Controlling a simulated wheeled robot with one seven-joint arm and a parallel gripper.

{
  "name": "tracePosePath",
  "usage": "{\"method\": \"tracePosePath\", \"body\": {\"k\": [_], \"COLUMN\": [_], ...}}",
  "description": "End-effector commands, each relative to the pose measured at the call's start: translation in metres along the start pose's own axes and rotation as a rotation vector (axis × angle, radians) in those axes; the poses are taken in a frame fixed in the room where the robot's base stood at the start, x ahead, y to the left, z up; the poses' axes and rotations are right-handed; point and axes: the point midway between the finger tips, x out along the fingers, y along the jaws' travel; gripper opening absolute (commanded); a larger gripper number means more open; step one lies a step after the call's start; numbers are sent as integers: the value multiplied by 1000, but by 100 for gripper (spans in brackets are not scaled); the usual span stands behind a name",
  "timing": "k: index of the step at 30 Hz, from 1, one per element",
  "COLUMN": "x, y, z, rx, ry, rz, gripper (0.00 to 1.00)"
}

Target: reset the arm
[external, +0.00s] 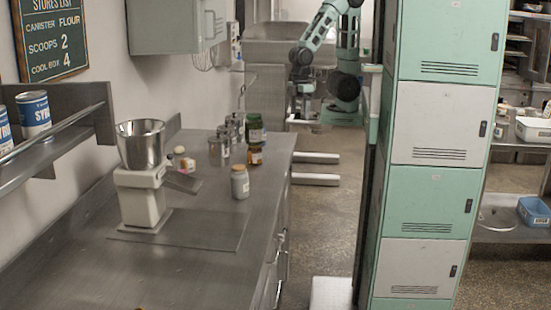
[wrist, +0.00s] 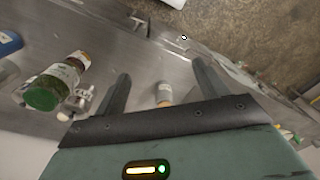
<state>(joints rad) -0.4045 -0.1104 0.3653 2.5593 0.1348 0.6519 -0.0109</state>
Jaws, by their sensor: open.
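A green-lidded jar (wrist: 50,85) shows left in the wrist view. Tall lockers (external: 430,120) stand right; floor (external: 320,215) shows between.

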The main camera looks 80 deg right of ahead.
Motion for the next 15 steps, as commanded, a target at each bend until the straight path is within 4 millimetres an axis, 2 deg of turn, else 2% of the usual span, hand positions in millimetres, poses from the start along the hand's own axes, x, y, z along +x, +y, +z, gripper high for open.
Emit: {"method": "tracePosePath", "body": {"k": [11,15], "x": [1,26], "y": [0,1], "z": [1,2], "rx": [1,0], "ry": [0,0], "rz": [1,1], "gripper": [72,72]}}
